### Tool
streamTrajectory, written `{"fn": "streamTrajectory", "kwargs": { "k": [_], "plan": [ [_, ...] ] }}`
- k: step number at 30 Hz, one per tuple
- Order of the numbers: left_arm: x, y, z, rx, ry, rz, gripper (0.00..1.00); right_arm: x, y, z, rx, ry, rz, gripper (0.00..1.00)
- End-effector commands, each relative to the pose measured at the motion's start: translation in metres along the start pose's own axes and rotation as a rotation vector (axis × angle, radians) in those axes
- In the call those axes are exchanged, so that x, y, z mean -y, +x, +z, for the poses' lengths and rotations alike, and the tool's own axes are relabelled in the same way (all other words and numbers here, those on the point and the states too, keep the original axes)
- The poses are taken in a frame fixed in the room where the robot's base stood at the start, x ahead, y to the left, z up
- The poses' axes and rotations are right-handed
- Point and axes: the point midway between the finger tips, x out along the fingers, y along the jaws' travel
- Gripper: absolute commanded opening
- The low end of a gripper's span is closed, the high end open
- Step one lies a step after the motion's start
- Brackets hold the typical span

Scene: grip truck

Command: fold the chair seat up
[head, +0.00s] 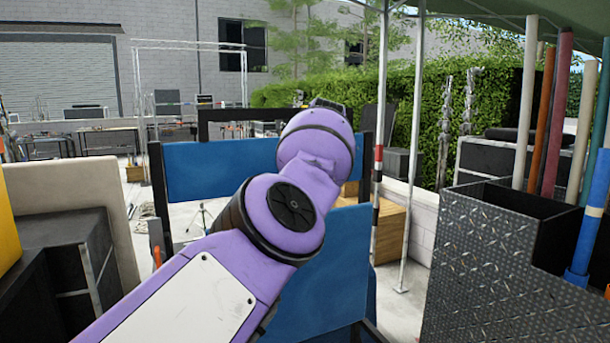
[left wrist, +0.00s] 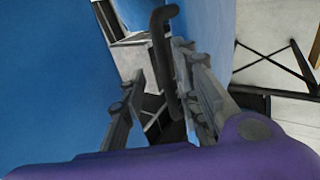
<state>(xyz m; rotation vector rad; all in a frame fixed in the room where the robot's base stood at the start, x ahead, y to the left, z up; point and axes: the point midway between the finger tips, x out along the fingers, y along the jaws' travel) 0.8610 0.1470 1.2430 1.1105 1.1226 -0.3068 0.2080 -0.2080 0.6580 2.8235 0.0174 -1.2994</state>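The chair has a blue upper panel (head: 215,168) and a larger, upright-looking blue lower panel (head: 335,270) on a dark frame. My purple left arm crosses in front and hides much of it. My left gripper is hidden behind the arm in the head view. In the left wrist view, the left gripper (left wrist: 160,75) has its fingers apart, with a dark bent bar (left wrist: 167,70) between them. I cannot tell whether they touch the bar. A blue panel (left wrist: 50,80) fills the left side and another blue strip (left wrist: 213,35) shows at right. My right gripper is not in view.
A dark diamond-plate bin (head: 500,270) with several poles stands close at right. A beige panel (head: 85,195) and dark cases stand at left. Thin canopy posts (head: 412,150) rise right of the chair. Wooden boxes (head: 390,225) lie behind it.

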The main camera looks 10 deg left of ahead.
Motion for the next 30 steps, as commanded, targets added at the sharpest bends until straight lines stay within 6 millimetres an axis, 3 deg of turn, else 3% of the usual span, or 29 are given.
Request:
{"fn": "streamTrajectory", "kwargs": {
  "k": [6, 13, 19, 30],
  "plan": [
    [-0.001, -0.049, 0.0, 0.004, -0.003, 0.004, 0.3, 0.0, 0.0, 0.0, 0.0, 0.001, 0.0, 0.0],
    [-0.002, -0.09, -0.002, 0.002, -0.002, 0.004, 0.3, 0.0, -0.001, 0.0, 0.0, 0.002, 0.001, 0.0],
    [-0.002, -0.103, -0.002, 0.001, -0.002, 0.003, 0.3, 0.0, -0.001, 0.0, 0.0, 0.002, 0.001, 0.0],
    [-0.002, -0.104, -0.002, 0.0, -0.002, 0.004, 0.3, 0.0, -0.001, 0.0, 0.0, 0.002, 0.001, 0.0]
  ]
}}
